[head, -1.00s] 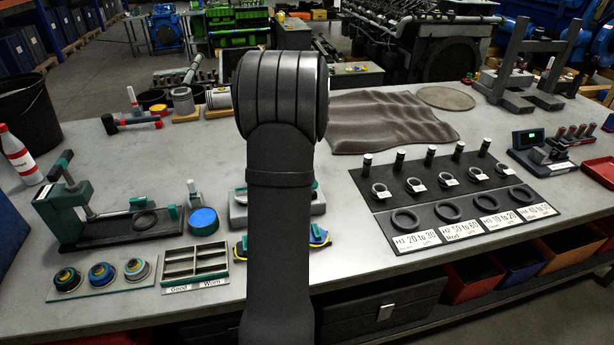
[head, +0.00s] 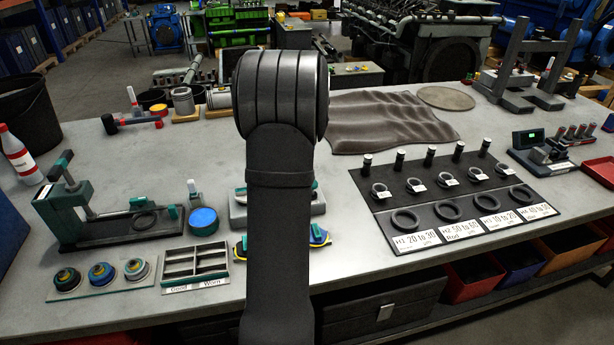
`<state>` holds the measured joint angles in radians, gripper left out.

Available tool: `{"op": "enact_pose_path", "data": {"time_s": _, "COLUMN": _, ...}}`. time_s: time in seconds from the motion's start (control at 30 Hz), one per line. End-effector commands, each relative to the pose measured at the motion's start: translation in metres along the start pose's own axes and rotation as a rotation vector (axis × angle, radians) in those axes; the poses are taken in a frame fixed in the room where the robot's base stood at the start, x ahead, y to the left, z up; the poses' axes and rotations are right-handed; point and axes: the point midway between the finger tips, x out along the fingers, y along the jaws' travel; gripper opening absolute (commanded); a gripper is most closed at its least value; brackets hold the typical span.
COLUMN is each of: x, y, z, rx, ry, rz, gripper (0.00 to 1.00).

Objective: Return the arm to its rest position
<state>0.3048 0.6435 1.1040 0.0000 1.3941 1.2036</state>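My arm stands upright in the middle of the head view, its dark links in front of the workbench (head: 350,200). My gripper is not visible; the arm's own links may hide it. The arm covers part of a grey device (head: 238,210) with teal parts and of a blue and yellow item (head: 318,237) on the bench.
At left are a green press (head: 75,205), a sorting tray (head: 195,265) and several coloured parts on a plate (head: 102,275). At right a black mat (head: 390,225) holds rings and posts. A dark cloth (head: 390,120) lies behind. Bare bench shows between cloth and press.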

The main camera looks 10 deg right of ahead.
Motion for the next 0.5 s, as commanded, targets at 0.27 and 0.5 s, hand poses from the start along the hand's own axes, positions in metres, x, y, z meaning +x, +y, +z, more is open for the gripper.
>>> {"op": "enact_pose_path", "data": {"time_s": 0.27, "x": -0.0046, "y": 0.0, "z": 0.0, "rx": 0.0, "ry": 0.0, "rz": -0.001, "gripper": 0.38}}
{"op": "enact_pose_path", "data": {"time_s": 0.5, "x": -0.0082, "y": 0.0, "z": 0.0, "rx": 0.0, "ry": 0.0, "rz": 0.0, "gripper": 0.38}}
